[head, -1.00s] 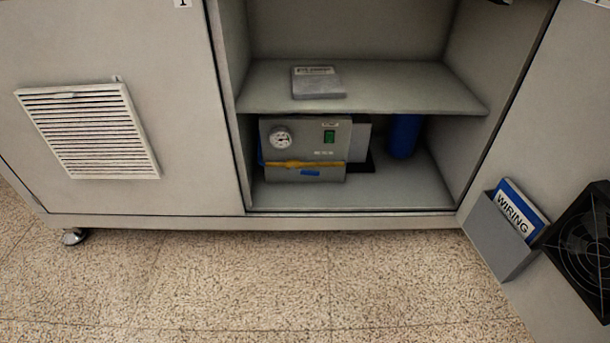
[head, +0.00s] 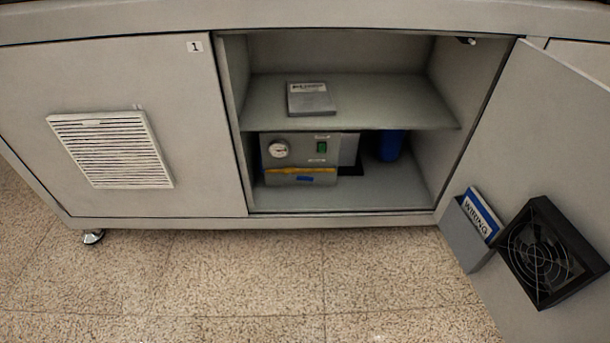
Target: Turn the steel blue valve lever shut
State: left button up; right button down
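A small blue piece (head: 305,178), which may be the steel blue valve lever, shows low on the front of a grey box unit (head: 290,160) on the cabinet floor. It looks roughly level, but it is too small to tell its exact setting. A yellow strip (head: 283,171) runs across the unit's front just above it. The unit also carries a round white gauge (head: 278,149) and a green switch (head: 321,147). Neither of my grippers is in view.
The open cabinet has a shelf (head: 390,103) with a grey labelled box (head: 310,98). A blue cylinder (head: 390,146) stands behind right. The open door (head: 500,150) at right carries a wiring pocket (head: 466,236) and a black fan (head: 545,252). The floor (head: 270,275) in front is clear.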

aim_at(288, 177)
jog(key=i+l+u, duration=0.25)
jog(key=l, duration=0.3)
jog(key=i+l+u, duration=0.2)
jog(key=i+l, duration=0.3)
jog(key=i+l+u, duration=0.15)
jog(key=i+l, duration=0.2)
jog(key=l, duration=0.15)
